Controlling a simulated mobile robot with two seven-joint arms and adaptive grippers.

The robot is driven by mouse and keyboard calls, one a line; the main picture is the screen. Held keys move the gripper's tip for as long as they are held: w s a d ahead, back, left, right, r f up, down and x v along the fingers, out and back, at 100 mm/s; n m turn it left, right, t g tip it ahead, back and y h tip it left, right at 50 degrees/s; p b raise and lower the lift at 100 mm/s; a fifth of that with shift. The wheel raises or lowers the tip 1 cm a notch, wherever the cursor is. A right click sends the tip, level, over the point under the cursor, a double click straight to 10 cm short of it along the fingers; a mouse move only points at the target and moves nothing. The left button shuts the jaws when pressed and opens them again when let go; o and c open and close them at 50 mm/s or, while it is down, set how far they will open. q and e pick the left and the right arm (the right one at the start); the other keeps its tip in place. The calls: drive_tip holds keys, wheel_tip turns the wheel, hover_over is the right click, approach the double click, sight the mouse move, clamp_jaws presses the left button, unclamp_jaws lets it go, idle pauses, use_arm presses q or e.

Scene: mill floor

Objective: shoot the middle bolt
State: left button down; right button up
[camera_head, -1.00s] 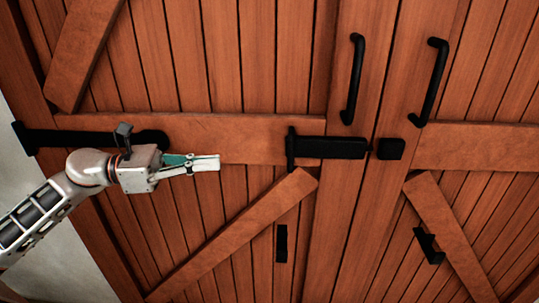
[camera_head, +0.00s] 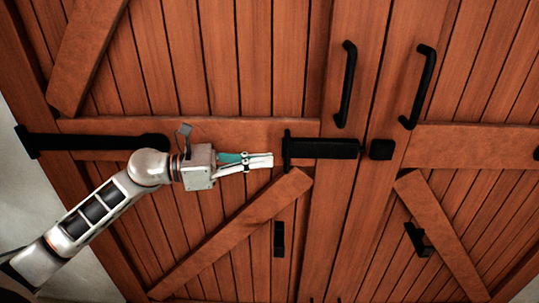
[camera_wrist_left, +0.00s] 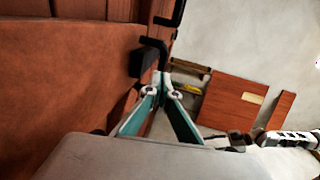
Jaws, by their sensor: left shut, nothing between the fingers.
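The middle bolt (camera_head: 323,149) is a black bar housing on the left door's cross rail, with an upright black handle (camera_head: 287,150) at its left end. The black keeper (camera_head: 381,149) sits on the right door, with a narrow gap between it and the housing. My left gripper (camera_head: 272,160) is shut and empty, its fingertips just left of the bolt handle and slightly low; I cannot tell whether they touch. In the left wrist view the closed fingertips (camera_wrist_left: 162,80) point at the black bolt hardware (camera_wrist_left: 147,58), which they partly cover. My right gripper is not in view.
Two black pull handles (camera_head: 346,85) (camera_head: 420,87) stand out above the bolt. A black strap hinge (camera_head: 95,141) lies behind my left arm. Small black fittings (camera_head: 279,239) (camera_head: 418,239) sit lower on the doors. A brown board (camera_wrist_left: 232,102) shows in the left wrist view.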

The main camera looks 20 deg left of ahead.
sight(287, 153)
use_arm(q)
drive_tip(key=shift+x, duration=1)
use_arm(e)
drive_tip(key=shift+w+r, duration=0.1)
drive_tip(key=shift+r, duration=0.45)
use_arm(q)
drive_tip(key=x, duration=0.3)
drive_tip(key=s+p+x, duration=0.1)
drive_tip(key=x, duration=0.1)
drive_tip(key=shift+w+d, duration=0.1)
drive_tip(key=shift+d, duration=0.4)
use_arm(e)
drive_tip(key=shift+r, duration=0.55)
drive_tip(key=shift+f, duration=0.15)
